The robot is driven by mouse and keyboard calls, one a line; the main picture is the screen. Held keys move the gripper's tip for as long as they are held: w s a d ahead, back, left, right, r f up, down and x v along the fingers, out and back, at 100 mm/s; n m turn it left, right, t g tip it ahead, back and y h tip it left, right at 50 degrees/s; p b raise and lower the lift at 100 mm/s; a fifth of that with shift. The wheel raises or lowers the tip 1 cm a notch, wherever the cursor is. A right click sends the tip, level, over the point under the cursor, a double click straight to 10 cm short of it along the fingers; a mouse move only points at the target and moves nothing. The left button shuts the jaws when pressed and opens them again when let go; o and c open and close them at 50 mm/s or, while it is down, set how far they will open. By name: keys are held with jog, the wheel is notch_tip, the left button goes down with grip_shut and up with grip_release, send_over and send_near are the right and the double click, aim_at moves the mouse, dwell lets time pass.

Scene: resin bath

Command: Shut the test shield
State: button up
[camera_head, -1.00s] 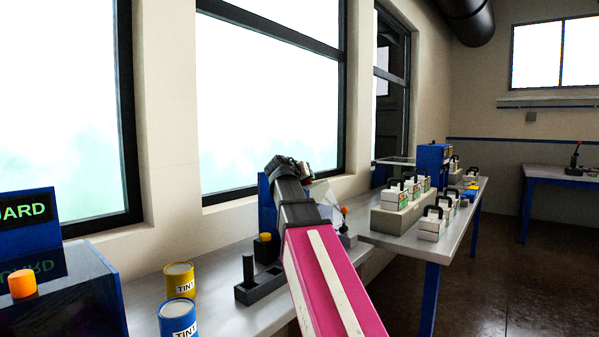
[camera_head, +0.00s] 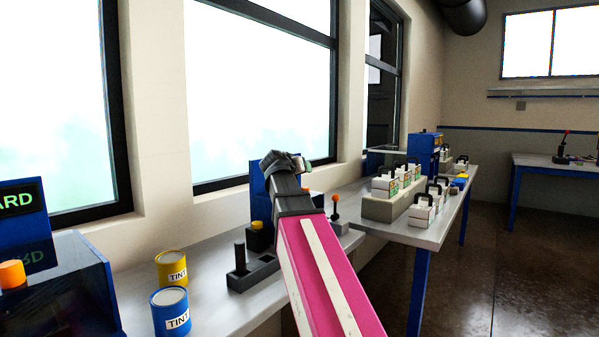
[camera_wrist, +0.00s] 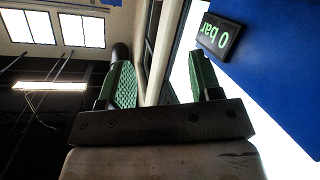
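A blue unit (camera_head: 257,180) stands on the near bench behind my arm. In the wrist view a blue panel (camera_wrist: 278,65) carries a display (camera_wrist: 219,36) reading "0 bar". I cannot make out a clear shield at this unit now; my arm covers part of it. A thin clear panel (camera_head: 388,150) sticks out level from a blue box (camera_head: 424,150) on the far bench; I cannot tell whether it is the test shield. My gripper (camera_head: 300,163) is raised beside the near blue unit. In the wrist view its green-padded fingers (camera_wrist: 165,88) are apart with nothing between them.
Yellow (camera_head: 171,268) and blue (camera_head: 171,312) tint cans stand on the near bench, beside a dark block with a post (camera_head: 252,272). A dark-covered guard box (camera_head: 70,285) is at left.

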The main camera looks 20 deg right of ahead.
jog(key=v, duration=1.1)
jog(key=shift+f, duration=0.1)
